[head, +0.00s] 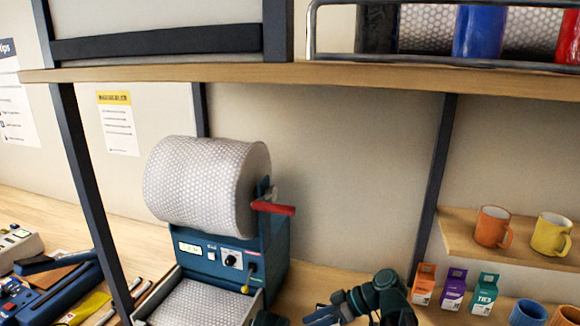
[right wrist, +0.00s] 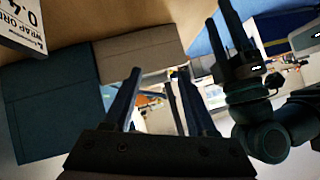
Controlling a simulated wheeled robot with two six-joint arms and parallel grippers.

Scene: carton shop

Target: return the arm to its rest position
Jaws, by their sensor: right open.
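My right gripper (right wrist: 158,80) is open in the right wrist view, its two dark fingers apart with nothing between them. In the head view a dark teal arm with a gripper (head: 325,315) shows at the bottom edge, right of the wrap machine and partly cut off. I take it for my right arm. Another dark arm and gripper (right wrist: 226,40) of mine stands at the right of the right wrist view. I take it for my left one.
A teal wrap machine (head: 230,262) carries a bubble-wrap roll (head: 200,185) and a red-handled crank (head: 273,208). Small boxes (head: 453,288) and mugs (head: 493,227) are at the right. A shelf (head: 350,76) crosses above. Blue equipment (head: 50,285) lies at the left.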

